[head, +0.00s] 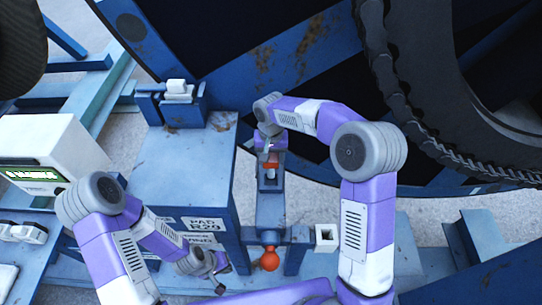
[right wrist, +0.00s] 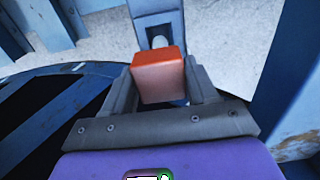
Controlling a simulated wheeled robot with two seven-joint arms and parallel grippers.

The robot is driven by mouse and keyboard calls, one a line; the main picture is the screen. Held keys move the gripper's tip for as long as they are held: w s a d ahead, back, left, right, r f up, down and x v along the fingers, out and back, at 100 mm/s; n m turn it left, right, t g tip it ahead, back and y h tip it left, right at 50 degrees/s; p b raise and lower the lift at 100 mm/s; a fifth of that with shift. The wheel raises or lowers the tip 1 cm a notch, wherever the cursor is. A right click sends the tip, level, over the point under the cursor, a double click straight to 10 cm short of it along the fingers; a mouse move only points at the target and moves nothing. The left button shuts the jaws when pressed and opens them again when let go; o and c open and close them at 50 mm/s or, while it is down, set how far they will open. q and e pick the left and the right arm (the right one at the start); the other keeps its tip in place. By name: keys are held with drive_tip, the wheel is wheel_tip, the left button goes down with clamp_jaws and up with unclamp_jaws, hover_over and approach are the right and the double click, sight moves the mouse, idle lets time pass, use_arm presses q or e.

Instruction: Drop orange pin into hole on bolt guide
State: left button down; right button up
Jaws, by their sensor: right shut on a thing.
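The orange pin (right wrist: 160,75) is a block with a rounded-edged top, held between the two grey fingers of my right gripper (right wrist: 165,85). In the head view my right gripper (head: 270,163) is over the upper part of the blue upright bolt guide (head: 270,208), and a bit of the orange pin (head: 271,160) shows there. In the right wrist view the blue guide (right wrist: 155,20) with a pale round opening (right wrist: 157,42) lies just beyond the pin. The pin's lower end is hidden. My left gripper (head: 221,278) is low beside the blue cabinet, its small dark fingers apart and empty.
A blue cabinet (head: 185,165) stands left of the guide. An orange ball knob (head: 269,260) sits at the guide's foot, with a white square socket (head: 326,237) to its right. The large reel (head: 400,90) fills the back right. A white box with a green display (head: 45,160) is left.

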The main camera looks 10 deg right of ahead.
sight(271, 175)
drive_tip(key=shift+w+f, duration=0.1)
drive_tip(key=shift+f+b, duration=1.1)
drive_tip(key=shift+f, duration=0.3)
drive_tip(key=shift+f, duration=0.15)
idle(0.3)
drive_tip(key=shift+f+b, duration=2.4)
drive_tip(key=shift+f, duration=0.7)
drive_tip(key=shift+f, duration=0.15)
drive_tip(key=shift+f+b, duration=0.4)
drive_tip(key=o, duration=1.5)
